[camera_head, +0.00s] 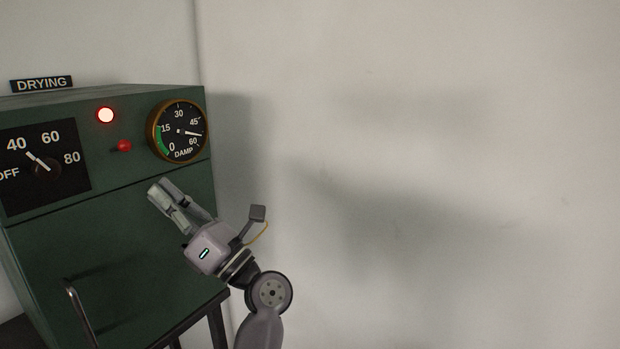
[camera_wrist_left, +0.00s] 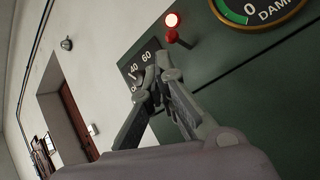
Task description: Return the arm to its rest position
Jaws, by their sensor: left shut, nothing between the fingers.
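My left gripper (camera_head: 161,190) is shut and empty. In the head view it stands in front of the green drying cabinet (camera_head: 110,190), below the damp gauge (camera_head: 178,131). In the left wrist view its fingertips (camera_wrist_left: 158,82) meet, with the temperature dial (camera_wrist_left: 140,68) behind them. I cannot tell whether the gripper touches the cabinet. My right gripper is not in view.
A lit red lamp (camera_head: 106,115) and a red toggle (camera_head: 123,146) sit on the panel. A metal handle (camera_head: 80,315) is low on the cabinet front. The right side shows bare wall (camera_head: 450,150). The wrist view shows a brown door (camera_wrist_left: 75,120).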

